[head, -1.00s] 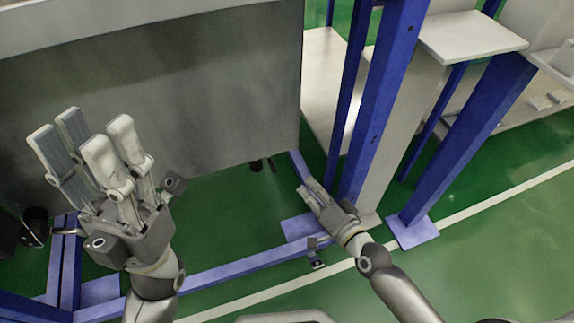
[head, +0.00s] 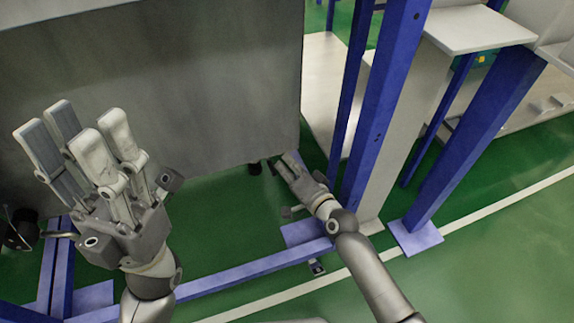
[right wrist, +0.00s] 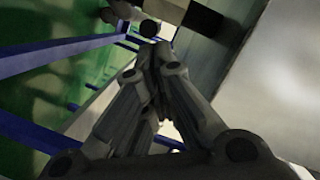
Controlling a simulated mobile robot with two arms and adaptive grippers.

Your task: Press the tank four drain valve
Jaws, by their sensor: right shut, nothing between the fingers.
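A large grey tank wall (head: 200,90) fills the upper left of the head view. A small black fitting (head: 254,168) hangs under its lower edge; it may be the drain valve, but no tank number shows. My right gripper (head: 281,163) is shut and empty, low by the tank's lower right corner, just right of the black fitting. In the right wrist view, the closed fingertips (right wrist: 156,48) point toward a small dark round part (right wrist: 149,28) beneath the tank; I cannot tell whether they touch. My left gripper (head: 72,125) is open and empty before the tank wall.
Blue frame posts (head: 384,95) stand close to the right of my right arm. A blue floor beam (head: 240,271) runs below the tank. A black part with a pipe (head: 20,228) is at far left. Green floor (head: 490,250) is clear at lower right.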

